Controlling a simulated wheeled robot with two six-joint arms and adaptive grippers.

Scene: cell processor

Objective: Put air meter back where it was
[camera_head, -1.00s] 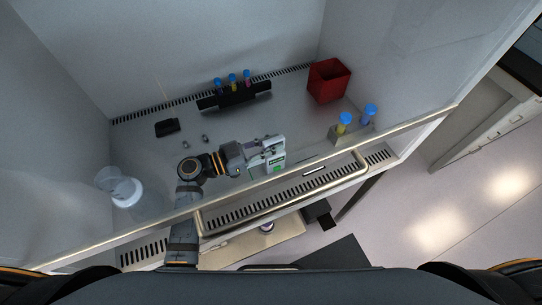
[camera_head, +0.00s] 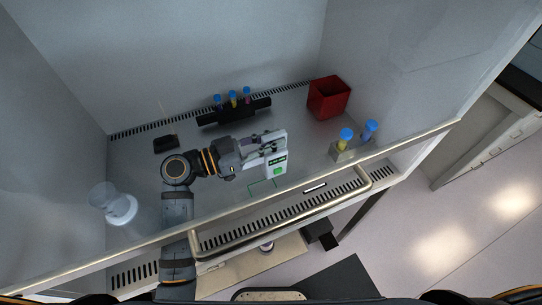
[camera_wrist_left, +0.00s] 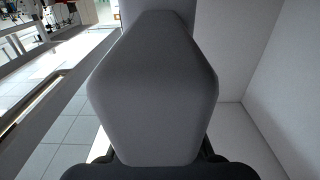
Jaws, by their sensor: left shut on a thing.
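The air meter (camera_head: 278,164) is a white device with a dark display and a green patch, in the head view near the middle of the cabinet. My left gripper (camera_head: 264,146) is shut on it from the left. A thin green outline (camera_head: 262,188) lies on the cabinet floor just in front of and below the meter. I cannot tell the exact gap between the meter and the floor. A grey shape fills the middle of the left wrist view and hides the fingertips and meter there. My right gripper is not in view.
A black rack (camera_head: 234,112) with blue-capped tubes stands at the back. A red bin (camera_head: 328,98) is back right, a small tube holder (camera_head: 343,154) front right. A black item (camera_head: 166,144) and a clear vessel (camera_head: 121,209) are left. A rail (camera_head: 285,224) runs along the front.

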